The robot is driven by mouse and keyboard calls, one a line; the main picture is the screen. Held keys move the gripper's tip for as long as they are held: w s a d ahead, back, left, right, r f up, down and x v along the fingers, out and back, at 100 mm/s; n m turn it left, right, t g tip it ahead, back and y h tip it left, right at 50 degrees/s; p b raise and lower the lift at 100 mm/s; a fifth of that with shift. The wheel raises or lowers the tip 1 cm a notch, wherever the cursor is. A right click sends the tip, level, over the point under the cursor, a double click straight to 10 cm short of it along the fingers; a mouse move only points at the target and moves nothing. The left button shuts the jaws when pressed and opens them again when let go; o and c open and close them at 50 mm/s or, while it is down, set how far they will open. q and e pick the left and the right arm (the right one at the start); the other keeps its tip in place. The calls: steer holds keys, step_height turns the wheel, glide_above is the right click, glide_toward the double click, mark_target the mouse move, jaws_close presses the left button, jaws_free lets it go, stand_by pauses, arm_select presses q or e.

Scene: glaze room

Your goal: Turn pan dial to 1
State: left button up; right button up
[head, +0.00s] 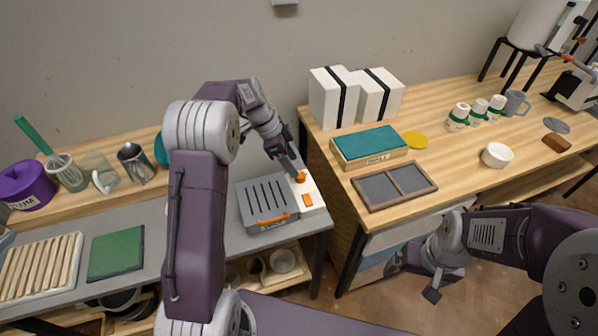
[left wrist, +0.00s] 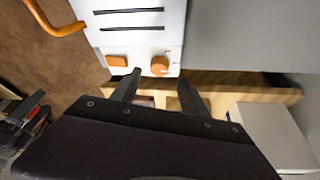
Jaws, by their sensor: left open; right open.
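The grey slotted appliance (head: 262,203) stands at the right end of the grey counter. Its white side panel (head: 313,191) carries a round orange dial (head: 300,178) and an orange rectangular piece (head: 308,200). The left wrist view shows the dial (left wrist: 160,66) and rectangular piece (left wrist: 117,61) close up. My left gripper (head: 292,170) is open above the panel; its fingertips (left wrist: 160,78) appear either side of the dial, and I cannot tell whether they touch it. Dial markings are not readable. My right gripper (head: 433,285) is open and empty, low at the right.
An orange handle (head: 273,219) sticks out from the appliance front. A green board (head: 116,253) and a ribbed rack (head: 40,266) lie further left on the counter. A wooden table to the right holds a grey two-part tray (head: 394,186) and a teal-topped box (head: 368,146).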

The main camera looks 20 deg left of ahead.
mark_target(300, 177)
arm_select(q)
steer(key=x, duration=0.4)
steer(key=shift+s+d+f, duration=0.1)
steer(key=shift+d+f, duration=0.15)
steer(key=shift+f, duration=0.3)
jaws_close()
